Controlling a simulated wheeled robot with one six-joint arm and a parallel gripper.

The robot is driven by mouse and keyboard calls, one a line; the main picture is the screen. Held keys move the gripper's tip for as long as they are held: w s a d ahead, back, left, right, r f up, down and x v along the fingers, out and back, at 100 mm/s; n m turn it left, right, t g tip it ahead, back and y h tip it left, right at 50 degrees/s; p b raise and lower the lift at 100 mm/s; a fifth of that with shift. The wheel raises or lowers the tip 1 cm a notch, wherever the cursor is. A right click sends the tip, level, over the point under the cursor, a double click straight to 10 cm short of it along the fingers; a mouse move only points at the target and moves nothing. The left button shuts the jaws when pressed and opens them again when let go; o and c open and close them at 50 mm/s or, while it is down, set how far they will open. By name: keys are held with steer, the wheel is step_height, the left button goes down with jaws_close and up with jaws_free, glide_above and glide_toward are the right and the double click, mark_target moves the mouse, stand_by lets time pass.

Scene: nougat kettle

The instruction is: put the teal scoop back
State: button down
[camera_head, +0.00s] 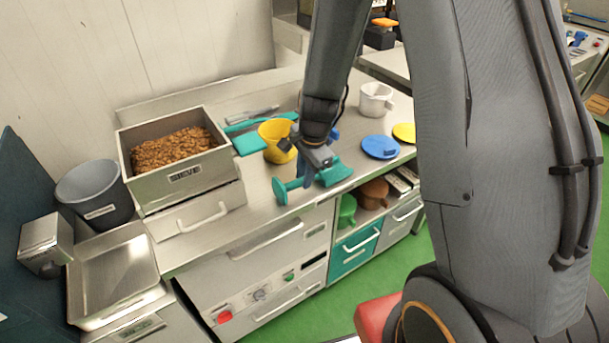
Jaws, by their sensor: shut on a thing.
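The teal scoop (334,174) is at the front edge of the steel counter, with a round teal end (280,190) to its left. My gripper (308,170) is shut on the teal scoop, above the counter's front edge. The gripper and wrist hide part of its middle. I cannot tell whether the scoop touches the counter or hangs just above it.
A steel bin of brown nuts (222,160) stands left, beside a grey bucket (88,193). A yellow jug (274,133), teal brush (248,143), blue lid (381,148), yellow lid (404,133) and white jug (376,97) stand on the counter. Below are a green scoop (347,208) and brown bowl (374,192).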

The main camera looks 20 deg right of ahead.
steer(key=shift+f, duration=0.15)
steer(key=c, duration=1.6)
jaws_free()
steer(key=shift+r, duration=0.5)
steer(key=a+b+v, duration=0.1)
steer(key=b+v, duration=0.1)
steer(key=v, duration=0.9)
steer(key=s+d+n, duration=0.1)
steer(key=s+n, duration=0.3)
steer(key=s+d+n, duration=0.1)
steer(key=s+n, duration=0.4)
steer(key=s+d+f+n, duration=0.1)
steer(key=s+n, duration=0.3)
steer(key=n, duration=0.1)
steer(key=shift+s+d+f+h, duration=0.1)
steer(key=shift+s+d+h, duration=0.1)
steer(key=shift+s+h, duration=0.15)
